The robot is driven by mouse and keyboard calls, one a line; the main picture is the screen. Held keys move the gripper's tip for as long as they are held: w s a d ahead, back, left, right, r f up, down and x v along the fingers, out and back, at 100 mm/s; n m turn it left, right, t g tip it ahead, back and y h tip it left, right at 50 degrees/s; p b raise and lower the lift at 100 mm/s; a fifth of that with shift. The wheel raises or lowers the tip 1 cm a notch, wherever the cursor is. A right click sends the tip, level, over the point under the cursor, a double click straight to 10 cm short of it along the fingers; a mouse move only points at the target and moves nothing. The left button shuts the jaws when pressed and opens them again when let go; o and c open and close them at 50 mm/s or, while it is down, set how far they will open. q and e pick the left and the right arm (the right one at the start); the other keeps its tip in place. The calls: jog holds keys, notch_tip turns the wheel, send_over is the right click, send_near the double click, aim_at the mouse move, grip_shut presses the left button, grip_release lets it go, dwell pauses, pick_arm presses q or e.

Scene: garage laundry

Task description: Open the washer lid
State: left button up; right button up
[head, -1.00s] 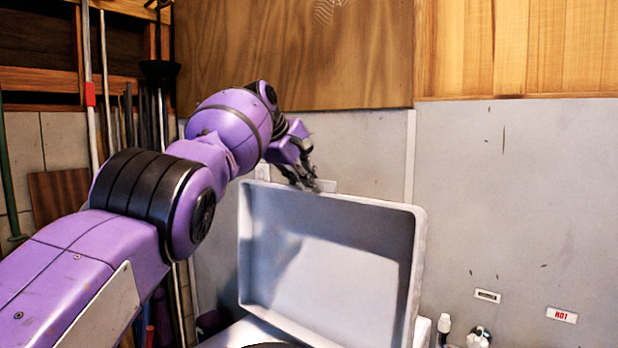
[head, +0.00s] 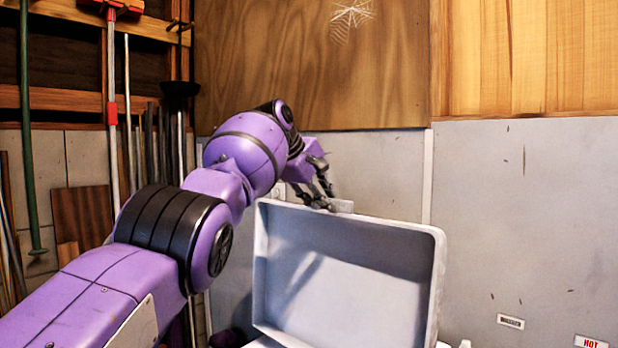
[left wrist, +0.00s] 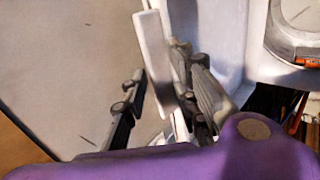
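The washer lid (head: 345,283) is a white, shallow panel with a raised rim. It stands raised, close to upright, in the head view, and its hinge end is cut off below. A small white tab (head: 341,206) shows at its top edge and, seemingly the same part, in the left wrist view (left wrist: 155,62). My left gripper (head: 322,200) is at that top edge, its dark fingers apart on either side of the tab. In the left wrist view my left gripper (left wrist: 160,75) shows a narrow gap on the left of the tab. My right gripper is not in view.
A grey wall (head: 530,220) with a wooden panel (head: 310,70) above stands close behind the lid. Long-handled tools (head: 112,110) lean at the left. A red-lettered HOT label (head: 590,343) is at lower right. A round, light-coloured object (left wrist: 297,25) shows in the left wrist view.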

pick_arm(q)
jog(key=v, duration=1.1)
jog(key=shift+s, duration=0.1)
jog(key=shift+a+f, duration=0.1)
